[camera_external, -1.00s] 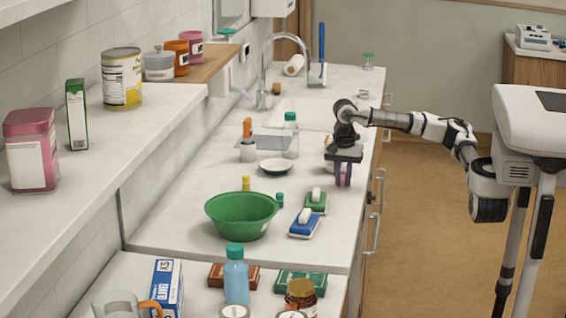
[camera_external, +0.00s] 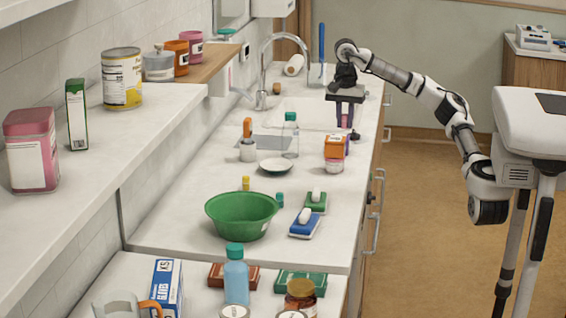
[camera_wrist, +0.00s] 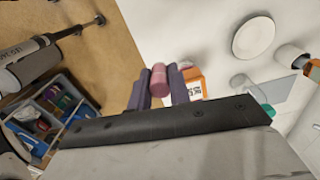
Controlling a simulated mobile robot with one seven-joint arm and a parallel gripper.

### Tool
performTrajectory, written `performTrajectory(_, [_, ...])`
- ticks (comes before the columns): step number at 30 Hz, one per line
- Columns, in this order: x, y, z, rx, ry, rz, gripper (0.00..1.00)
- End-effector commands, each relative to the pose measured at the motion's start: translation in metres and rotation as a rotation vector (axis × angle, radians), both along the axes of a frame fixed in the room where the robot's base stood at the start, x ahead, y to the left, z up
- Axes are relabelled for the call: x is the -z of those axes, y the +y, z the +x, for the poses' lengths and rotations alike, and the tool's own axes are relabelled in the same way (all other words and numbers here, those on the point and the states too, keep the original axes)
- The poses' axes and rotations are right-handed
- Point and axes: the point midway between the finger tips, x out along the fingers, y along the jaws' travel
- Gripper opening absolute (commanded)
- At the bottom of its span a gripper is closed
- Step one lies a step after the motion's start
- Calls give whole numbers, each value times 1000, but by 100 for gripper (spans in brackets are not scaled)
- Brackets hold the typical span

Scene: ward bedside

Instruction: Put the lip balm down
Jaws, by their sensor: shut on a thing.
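The lip balm (camera_wrist: 158,80) is a small pink cylinder between the two purple fingers of my gripper (camera_wrist: 154,86) in the wrist view. My gripper is shut on it. In the external view my gripper (camera_external: 345,116) points down above the far part of the counter (camera_external: 321,215), in front of the sink. The lip balm is barely discernible between the fingers there. The box also shows just right of the fingers in the wrist view (camera_wrist: 194,84).
A white saucer (camera_external: 276,166), an orange-handled tool in a holder (camera_external: 248,148) and a clear bottle (camera_external: 290,138) stand left of the box. A green bowl (camera_external: 241,216) and blue and green brushes (camera_external: 305,224) are nearer. Bare counter lies between the brushes and the box.

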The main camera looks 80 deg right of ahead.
Motion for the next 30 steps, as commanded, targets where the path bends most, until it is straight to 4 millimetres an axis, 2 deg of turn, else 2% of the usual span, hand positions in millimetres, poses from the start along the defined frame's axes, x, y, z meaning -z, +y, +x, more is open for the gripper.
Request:
performTrajectory(1, [-8,0,0,1,-1,-3,0])
performTrajectory(6, [-16,0,0,-1,0,-1,0])
performTrajectory(11, [-8,-10,-2,-28,2,2,0])
performTrajectory(14, [9,-29,-6,-93,3,4,0])
performTrajectory(17, [35,-58,-15,-201,3,5,0])
performTrajectory(24, [107,-122,-47,-535,0,6,0])
performTrajectory(30, [157,-156,-75,-787,-1,5,0])
